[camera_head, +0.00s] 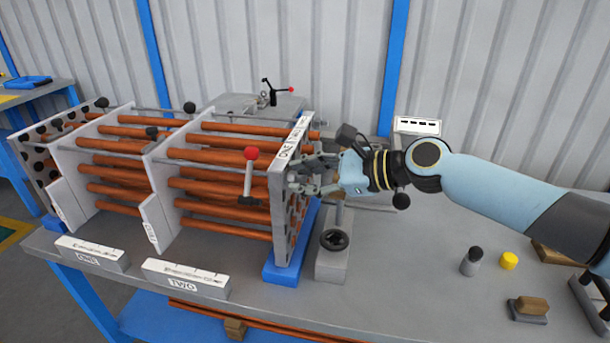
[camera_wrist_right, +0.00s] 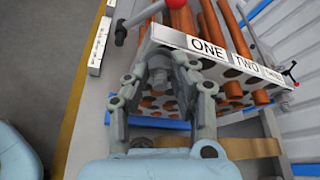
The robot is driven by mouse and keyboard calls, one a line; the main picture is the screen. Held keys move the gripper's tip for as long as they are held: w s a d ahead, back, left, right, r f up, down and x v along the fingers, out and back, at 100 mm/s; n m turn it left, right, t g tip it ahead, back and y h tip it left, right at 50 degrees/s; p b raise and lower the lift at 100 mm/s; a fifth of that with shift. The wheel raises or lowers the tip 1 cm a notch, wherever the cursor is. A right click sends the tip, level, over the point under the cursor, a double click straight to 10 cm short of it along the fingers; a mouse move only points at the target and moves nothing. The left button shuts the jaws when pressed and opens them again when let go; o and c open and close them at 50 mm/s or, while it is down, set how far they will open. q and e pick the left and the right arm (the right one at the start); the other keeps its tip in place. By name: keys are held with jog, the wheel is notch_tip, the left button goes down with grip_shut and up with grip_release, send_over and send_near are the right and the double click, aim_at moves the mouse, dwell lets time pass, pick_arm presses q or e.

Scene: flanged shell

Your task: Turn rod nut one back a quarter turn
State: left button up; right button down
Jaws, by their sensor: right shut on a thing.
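The flanged shell's end plate (camera_head: 283,215) stands upright, with copper tubes running left from it. Its top edge carries a label strip (camera_wrist_right: 235,57) reading ONE, TWO and a third word. My right gripper (camera_head: 298,176) reaches in from the right against the plate's outer face. In the wrist view my right gripper (camera_wrist_right: 160,68) has its fingers closed together at the plate, below and left of the word ONE. It is shut on a small grey part, which appears to be rod nut one. The fingers hide most of it, so its angle cannot be told. My left gripper is not in view.
A red-ball lever (camera_head: 250,170) stands in front of the tubes. A black handwheel (camera_head: 334,240) is on a grey block below my right wrist. Labelled blocks ONE (camera_head: 92,254) and TWO (camera_head: 185,278) line the bench's front edge.

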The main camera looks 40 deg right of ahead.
jog(key=shift+a+f+n+t, duration=0.1)
jog(key=shift+n+t, duration=0.2)
jog(key=shift+n, duration=0.4)
jog(key=shift+s+f+n+t+h+b, duration=0.1)
jog(key=shift+n+t+h+b, duration=0.15)
jog(key=shift+n+t+b, duration=0.85)
jog(key=shift+s+f+n+t+h+b, duration=0.15)
jog(key=shift+n+h+b, duration=0.15)
jog(key=shift+n+b, duration=1.55)
jog(key=shift+w+r+n+t+h+b, duration=0.2)
jog(key=shift+n+t+b, duration=0.45)
jog(key=shift+b, duration=1.6)
jog(key=shift+s+f, duration=0.1)
jog(key=shift+s, duration=0.05)
jog(key=c, duration=1.6)
grip_release()
jog(key=shift+o, duration=1)
jog(key=shift+a, duration=0.15)
